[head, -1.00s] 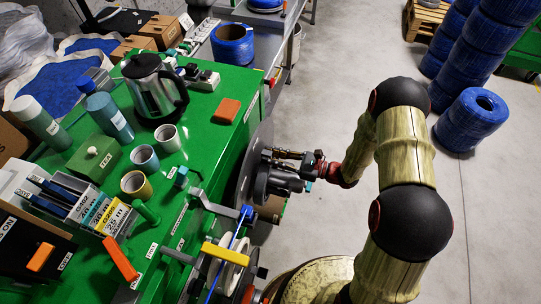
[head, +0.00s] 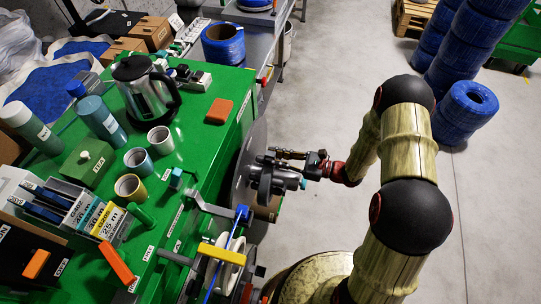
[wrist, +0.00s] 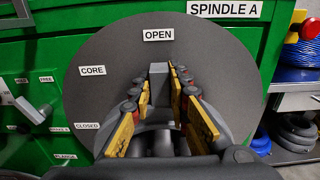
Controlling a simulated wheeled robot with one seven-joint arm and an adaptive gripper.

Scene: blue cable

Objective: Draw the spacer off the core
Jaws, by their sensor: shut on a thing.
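My gripper (head: 262,172) is at the front face of a large grey round plate (head: 241,190), beside the green bench. In the wrist view my gripper (wrist: 159,92) has a yellow-padded finger on each side of a small grey block (wrist: 158,72) and is shut on it. The block stands just below the OPEN label on the plate (wrist: 105,80). CORE and CLOSED labels are to its left. I cannot tell for certain whether this block is the spacer. The core is not clearly visible; my fingers and wrist hide the plate's lower middle.
A kettle (head: 146,88), cups and bottles crowd the bench top. An orange block (head: 219,111) lies near its edge. The floor to the right is clear up to the blue coils (head: 467,110).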

